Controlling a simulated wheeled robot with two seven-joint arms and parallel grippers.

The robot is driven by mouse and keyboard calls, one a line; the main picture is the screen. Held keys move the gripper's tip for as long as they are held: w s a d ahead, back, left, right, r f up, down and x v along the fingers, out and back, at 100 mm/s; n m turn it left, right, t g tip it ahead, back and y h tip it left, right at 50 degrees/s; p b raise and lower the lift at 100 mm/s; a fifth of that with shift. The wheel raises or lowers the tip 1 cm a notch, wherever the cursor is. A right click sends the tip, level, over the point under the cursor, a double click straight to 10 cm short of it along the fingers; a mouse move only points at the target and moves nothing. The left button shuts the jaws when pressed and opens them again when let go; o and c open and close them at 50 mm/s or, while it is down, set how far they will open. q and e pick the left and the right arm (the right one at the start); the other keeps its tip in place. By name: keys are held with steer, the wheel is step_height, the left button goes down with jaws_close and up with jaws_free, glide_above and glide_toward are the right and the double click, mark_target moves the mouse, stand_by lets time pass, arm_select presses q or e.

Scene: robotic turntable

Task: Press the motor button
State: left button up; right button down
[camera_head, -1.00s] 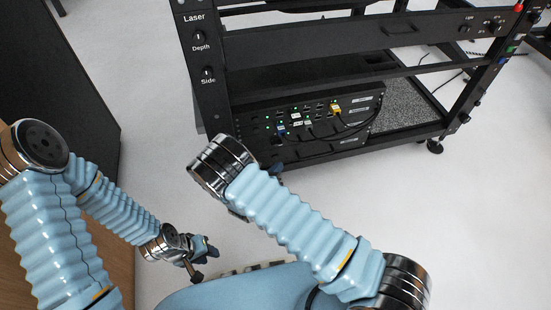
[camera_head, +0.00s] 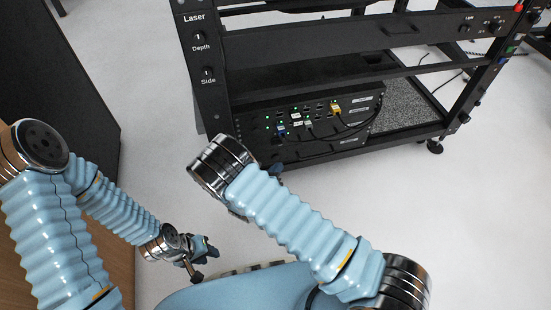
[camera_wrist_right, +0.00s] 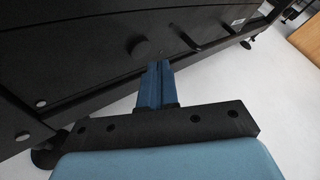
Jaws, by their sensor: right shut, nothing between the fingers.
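No button with a readable motor label shows. The black rack (camera_head: 300,45) carries knobs labelled "Laser", "Depth" and "Side" on its left post. Its right post has a red button (camera_head: 519,7), a green button (camera_head: 512,50) and other small controls with unreadable labels. My right gripper (camera_wrist_right: 156,66) is shut and empty, its blue fingers pointing at a dark panel of the rack. A round dark knob (camera_wrist_right: 140,48) shows just left of its tips; I cannot tell if they touch anything. My left gripper (camera_head: 208,247) hangs low at the left, away from the rack; its jaw opening is unclear.
A black box (camera_head: 300,120) with lit ports and cables sits on the rack's lower shelf. A dark cabinet (camera_head: 60,90) stands at the left, with wooden furniture (camera_head: 120,270) below it. The pale floor (camera_head: 440,220) is clear at the right.

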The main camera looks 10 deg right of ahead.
steer(key=shift+w, duration=0.1)
stand_by(0.4)
steer(key=shift+w, duration=0.35)
steer(key=shift+w+b, duration=0.4)
steer(key=shift+b, duration=0.05)
stand_by(0.4)
steer(key=shift+s+p, duration=0.3)
steer(key=shift+s, duration=0.6)
steer(key=s+p, duration=0.1)
steer(key=s, duration=0.5)
steer(key=shift+p, duration=0.3)
